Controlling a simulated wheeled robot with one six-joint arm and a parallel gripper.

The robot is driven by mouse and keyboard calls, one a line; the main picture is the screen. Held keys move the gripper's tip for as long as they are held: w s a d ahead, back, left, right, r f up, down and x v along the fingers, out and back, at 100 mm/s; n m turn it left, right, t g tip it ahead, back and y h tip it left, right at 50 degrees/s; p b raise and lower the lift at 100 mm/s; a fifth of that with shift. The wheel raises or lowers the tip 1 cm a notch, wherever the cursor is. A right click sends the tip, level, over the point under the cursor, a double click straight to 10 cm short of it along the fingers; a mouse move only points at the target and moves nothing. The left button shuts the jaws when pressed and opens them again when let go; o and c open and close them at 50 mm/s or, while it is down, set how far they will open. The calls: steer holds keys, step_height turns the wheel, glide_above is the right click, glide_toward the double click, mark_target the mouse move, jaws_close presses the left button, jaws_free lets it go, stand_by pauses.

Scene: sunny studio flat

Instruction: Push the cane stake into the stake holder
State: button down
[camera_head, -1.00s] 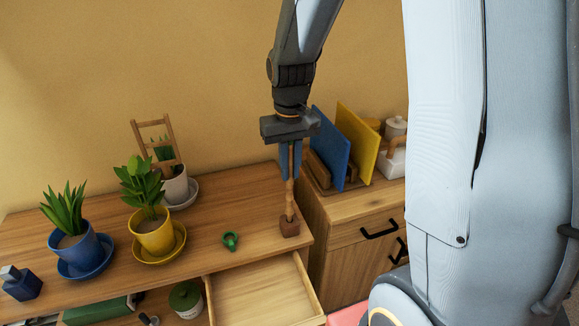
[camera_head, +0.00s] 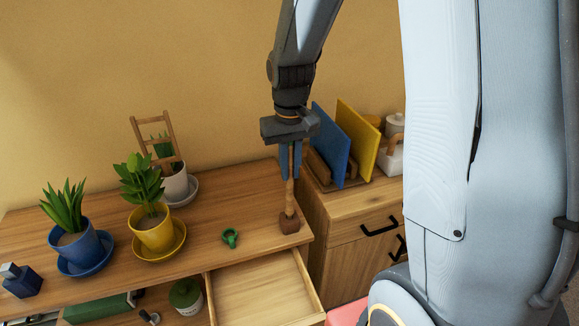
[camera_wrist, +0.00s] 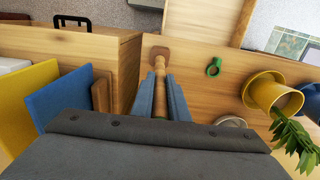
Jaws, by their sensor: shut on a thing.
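The cane stake (camera_head: 290,192) is a thin tan rod, upright above the right end of the wooden table. My gripper (camera_head: 290,172) is shut on its upper part and points down. The stake holder (camera_head: 289,224) is a small brown block on the table near its right edge. The stake's lower end meets the top of the holder; I cannot tell how deep it sits. In the wrist view the stake (camera_wrist: 159,85) runs between my two blue-grey fingers to the holder (camera_wrist: 160,53).
A green ring-shaped item (camera_head: 230,237) lies left of the holder. Potted plants in yellow (camera_head: 153,235), blue (camera_head: 78,248) and white (camera_head: 174,186) pots stand further left. An open drawer (camera_head: 262,290) juts out in front. A blue board (camera_head: 330,143) and yellow board (camera_head: 358,140) stand on the right cabinet.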

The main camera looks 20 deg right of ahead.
steer(key=shift+f, duration=1)
stand_by(1.0)
steer(key=shift+s+f, duration=0.1)
steer(key=shift+f, duration=0.4)
stand_by(1.2)
steer(key=c, duration=1.2)
jaws_free()
steer(key=shift+r, duration=0.1)
steer(key=shift+o, duration=0.2)
steer(key=shift+r, duration=0.15)
step_height(320, 180, up, 7)
steer(key=p, duration=0.6)
